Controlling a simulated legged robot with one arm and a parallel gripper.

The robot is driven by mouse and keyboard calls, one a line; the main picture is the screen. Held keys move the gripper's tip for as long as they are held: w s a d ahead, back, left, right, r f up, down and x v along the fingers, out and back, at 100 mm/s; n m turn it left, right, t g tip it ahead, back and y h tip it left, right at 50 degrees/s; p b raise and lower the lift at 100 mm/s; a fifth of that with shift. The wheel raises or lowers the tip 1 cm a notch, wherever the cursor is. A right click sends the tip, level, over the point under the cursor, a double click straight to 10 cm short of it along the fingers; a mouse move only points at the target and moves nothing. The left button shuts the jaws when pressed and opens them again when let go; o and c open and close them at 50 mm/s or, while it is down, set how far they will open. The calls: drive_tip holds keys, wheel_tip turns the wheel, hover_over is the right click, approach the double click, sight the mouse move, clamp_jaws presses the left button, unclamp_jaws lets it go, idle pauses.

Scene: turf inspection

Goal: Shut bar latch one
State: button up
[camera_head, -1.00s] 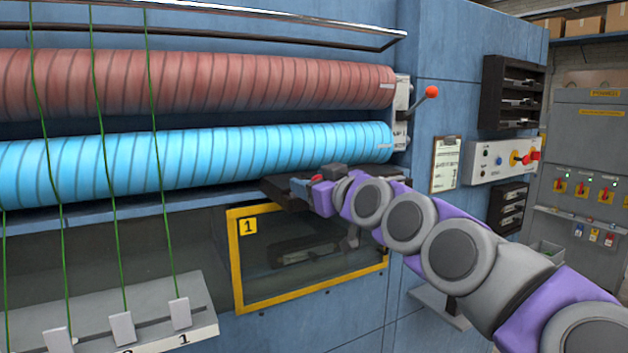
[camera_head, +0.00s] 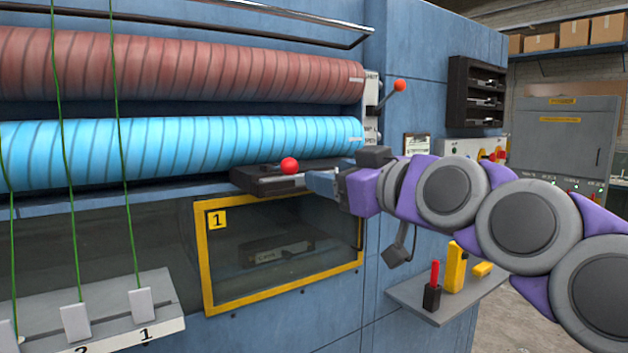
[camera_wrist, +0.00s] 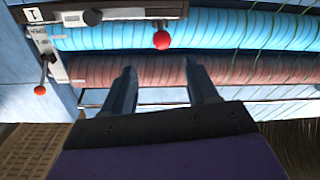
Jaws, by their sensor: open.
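A red ball knob (camera_head: 289,165) stands on a dark bar unit (camera_head: 268,182) below the blue roller, above the yellow-framed window marked 1 (camera_head: 205,262). No label on this unit is readable in the head view, so I cannot tell for sure that it is bar latch one. My gripper (camera_head: 322,183) is just right of the knob, apart from it. In the wrist view the knob (camera_wrist: 161,40) appears beyond the open, empty jaws (camera_wrist: 158,66), between their lines. The bar (camera_wrist: 150,12) runs along the top of that view.
A lever with a red ball (camera_head: 400,86) juts from the side plate right of the rollers; it also shows in the wrist view (camera_wrist: 40,90). The blue roller (camera_head: 190,150) and red roller (camera_head: 180,65) lie close by. A small shelf (camera_head: 410,296) holds red and yellow items.

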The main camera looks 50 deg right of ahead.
drive_tip(key=shift+s+a, duration=0.25)
drive_tip(key=shift+s, duration=0.9)
